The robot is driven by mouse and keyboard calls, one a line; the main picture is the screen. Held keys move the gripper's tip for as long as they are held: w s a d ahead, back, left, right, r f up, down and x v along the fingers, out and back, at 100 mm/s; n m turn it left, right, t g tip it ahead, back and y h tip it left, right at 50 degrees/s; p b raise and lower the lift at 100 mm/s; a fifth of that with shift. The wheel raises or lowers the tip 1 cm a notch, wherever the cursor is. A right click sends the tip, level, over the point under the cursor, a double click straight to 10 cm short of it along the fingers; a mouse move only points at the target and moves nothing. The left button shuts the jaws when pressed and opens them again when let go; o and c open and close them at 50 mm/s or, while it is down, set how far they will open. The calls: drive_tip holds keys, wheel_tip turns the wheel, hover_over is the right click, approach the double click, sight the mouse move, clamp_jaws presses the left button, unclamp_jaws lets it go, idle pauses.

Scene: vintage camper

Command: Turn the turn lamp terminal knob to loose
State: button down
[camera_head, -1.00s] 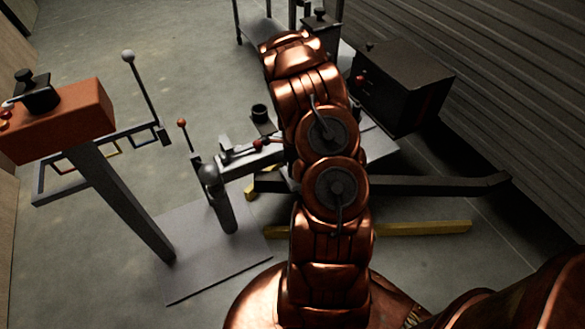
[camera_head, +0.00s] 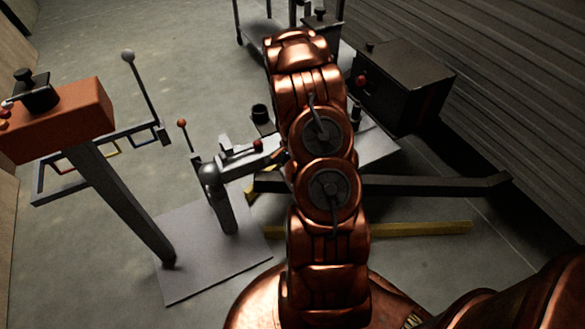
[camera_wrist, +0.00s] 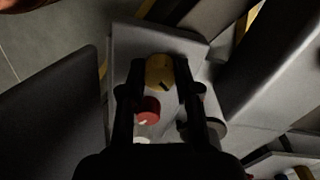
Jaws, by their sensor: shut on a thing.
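A round yellow knob (camera_wrist: 157,72) with a dark mark on its lower right face sits on a grey metal plate in the wrist view. It fits the turn lamp terminal knob, but no label can be read. My gripper (camera_wrist: 158,66) has one finger on each side of this knob and is shut on it. In the head view, my copper-coloured arm hides the gripper and the knob.
In the wrist view, a red knob (camera_wrist: 148,108) and a white piece (camera_wrist: 142,132) lie close below, between my fingers. A dark round part (camera_wrist: 215,127) is at right. The head view shows a black box (camera_head: 402,85) and an orange box (camera_head: 62,120).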

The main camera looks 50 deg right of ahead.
drive_tip(key=n, duration=0.4)
drive_tip(key=shift+w+d, duration=0.1)
drive_tip(key=shift+w, duration=0.05)
drive_tip(key=shift+r+n, duration=0.1)
drive_tip(key=shift+n, duration=1.8)
drive_tip(key=c, duration=0.8)
unclamp_jaws()
drive_tip(key=shift+w+a+r, duration=0.1)
drive_tip(key=shift+a+r, duration=0.05)
drive_tip(key=shift+r, duration=2.8)
drive_tip(key=shift+a+r, duration=0.1)
drive_tip(key=shift+r, duration=2.85)
